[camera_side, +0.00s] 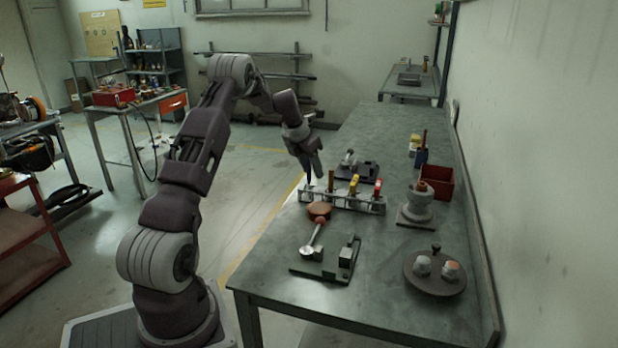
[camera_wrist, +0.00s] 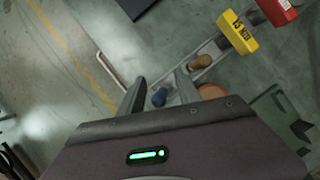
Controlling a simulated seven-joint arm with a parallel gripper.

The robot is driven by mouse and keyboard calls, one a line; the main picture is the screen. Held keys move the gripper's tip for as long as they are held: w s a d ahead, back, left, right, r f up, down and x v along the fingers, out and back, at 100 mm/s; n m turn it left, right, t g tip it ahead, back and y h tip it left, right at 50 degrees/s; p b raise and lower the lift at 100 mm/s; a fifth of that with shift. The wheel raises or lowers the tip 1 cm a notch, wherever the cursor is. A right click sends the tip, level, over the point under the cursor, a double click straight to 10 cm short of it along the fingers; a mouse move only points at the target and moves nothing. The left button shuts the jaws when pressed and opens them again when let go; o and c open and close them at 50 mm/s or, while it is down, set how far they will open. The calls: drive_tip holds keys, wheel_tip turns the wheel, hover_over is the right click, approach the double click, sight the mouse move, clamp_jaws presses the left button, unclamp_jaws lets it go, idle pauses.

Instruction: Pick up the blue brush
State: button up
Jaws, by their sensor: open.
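My gripper (camera_side: 314,170) points down over the left end of a pale rack (camera_side: 345,202) on the green bench. In the wrist view my gripper (camera_wrist: 158,86) is open, with a small dark-blue rounded end (camera_wrist: 159,97) between its fingers in the picture. It may be the blue brush's handle; contact cannot be told. In the side view the gripper hides this item. A second blue upright thing (camera_side: 422,152) shows at the red bin; whether it is a brush is unclear. Brown (camera_wrist: 200,62), yellow (camera_wrist: 237,32) and red (camera_wrist: 277,9) ends stand along the rack.
The red bin (camera_side: 438,184) and a grey valve body (camera_side: 417,206) stand right of the rack. A round tray (camera_side: 428,284) holds several parts. A dark green plate (camera_side: 322,268) with fittings lies in front, near a brown disc (camera_side: 319,209). A dark fixture (camera_side: 358,171) is behind.

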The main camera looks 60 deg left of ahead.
clamp_jaws()
wheel_tip(320, 180, up, 10)
idle(0.6)
